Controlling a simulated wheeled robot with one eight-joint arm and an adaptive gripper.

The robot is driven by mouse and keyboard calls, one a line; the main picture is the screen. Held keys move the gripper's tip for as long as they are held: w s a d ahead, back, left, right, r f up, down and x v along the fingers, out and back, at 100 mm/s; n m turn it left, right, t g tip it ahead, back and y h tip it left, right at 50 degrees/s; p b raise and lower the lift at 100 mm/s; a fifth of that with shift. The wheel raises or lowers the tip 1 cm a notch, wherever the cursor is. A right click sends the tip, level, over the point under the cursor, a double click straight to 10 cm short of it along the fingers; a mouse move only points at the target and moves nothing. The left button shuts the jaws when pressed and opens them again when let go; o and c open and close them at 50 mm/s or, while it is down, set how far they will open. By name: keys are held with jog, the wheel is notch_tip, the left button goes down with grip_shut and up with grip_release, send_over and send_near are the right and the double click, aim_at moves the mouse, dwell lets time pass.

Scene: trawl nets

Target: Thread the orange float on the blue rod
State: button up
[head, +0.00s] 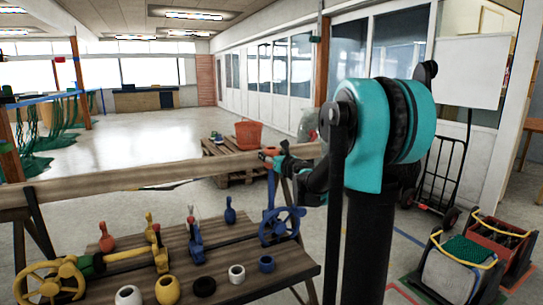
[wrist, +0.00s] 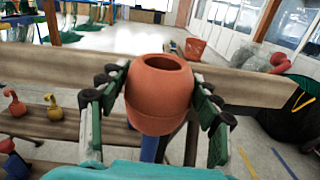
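The orange float (wrist: 160,95) is a barrel shape with an open hole at its top, upright between my fingers in the wrist view. My gripper (wrist: 158,90) is shut on it, with a dark-tipped green finger on each side. In the head view my gripper (head: 272,158) is at the right end of the bench, and only a little of the float shows there. The blue rod (head: 271,190) stands upright below it; a blue piece also shows just under the float in the wrist view (wrist: 150,149). No rod shows in the float's top hole. Whether the rod's tip is inside the float is hidden.
The bench (head: 215,268) holds several coloured hooked pieces, several rings, a yellow wheel (head: 50,282) and a blue wheel (head: 282,226) by the rod. A wooden beam (head: 130,180) runs behind. A pallet with an orange basket (head: 249,135) stands beyond. Crates (head: 455,270) stand at right.

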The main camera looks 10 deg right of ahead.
jog(key=o, duration=0.3)
jog(key=shift+o, duration=0.2)
jog(key=v, duration=1.2)
jog(key=shift+c, duration=0.3)
dwell(1.2)
